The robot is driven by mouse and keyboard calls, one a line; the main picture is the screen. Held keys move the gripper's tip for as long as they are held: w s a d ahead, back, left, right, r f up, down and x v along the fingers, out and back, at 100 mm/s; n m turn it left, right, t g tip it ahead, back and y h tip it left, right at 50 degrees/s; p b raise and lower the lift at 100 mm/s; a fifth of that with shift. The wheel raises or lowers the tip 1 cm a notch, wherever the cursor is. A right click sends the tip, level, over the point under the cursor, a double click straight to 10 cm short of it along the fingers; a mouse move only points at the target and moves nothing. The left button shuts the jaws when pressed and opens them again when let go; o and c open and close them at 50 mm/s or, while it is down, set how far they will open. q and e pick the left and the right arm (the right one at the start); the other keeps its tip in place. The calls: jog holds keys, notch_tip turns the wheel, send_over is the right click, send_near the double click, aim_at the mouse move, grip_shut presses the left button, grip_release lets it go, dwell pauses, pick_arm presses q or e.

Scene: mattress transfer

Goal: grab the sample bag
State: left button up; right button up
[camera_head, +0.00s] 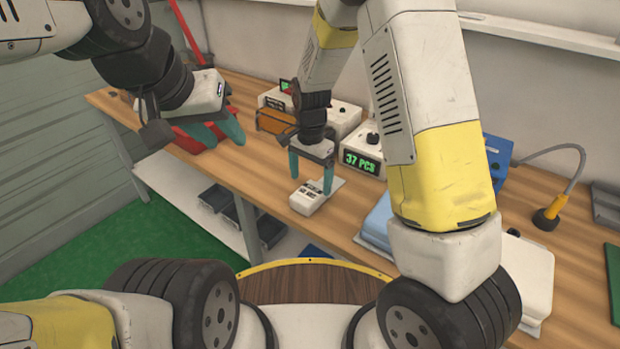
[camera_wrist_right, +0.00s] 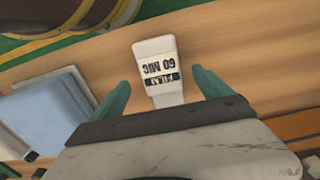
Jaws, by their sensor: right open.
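The sample bag (camera_head: 308,200) is a small white packet with dark printed text, lying on the wooden table near its front edge. In the right wrist view the bag (camera_wrist_right: 156,62) sits between and beyond the two teal fingers, its near end hidden behind the gripper body. My right gripper (camera_head: 311,175) is open above the bag, fingers on either side of it; I cannot tell whether they touch it. It also shows in the right wrist view (camera_wrist_right: 160,92). My left gripper (camera_head: 225,135) is over the table's left part, with two teal fingers apart and nothing seen between them.
A scale (camera_head: 363,160) reading "37 PCS" stands behind the bag. A red object (camera_head: 193,143) is beneath my left gripper. A light blue item (camera_head: 378,220) lies right of the bag, and a blue box (camera_head: 497,158) stands further back. Grey bins (camera_head: 216,198) sit below the table.

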aim_at(310, 190)
notch_tip(310, 190, down, 5)
jog(key=shift+a+f, duration=0.1)
jog(key=shift+f, duration=0.1)
jog(key=shift+c, duration=0.2)
jog(key=c, duration=1.5)
jog(key=shift+r, duration=0.15)
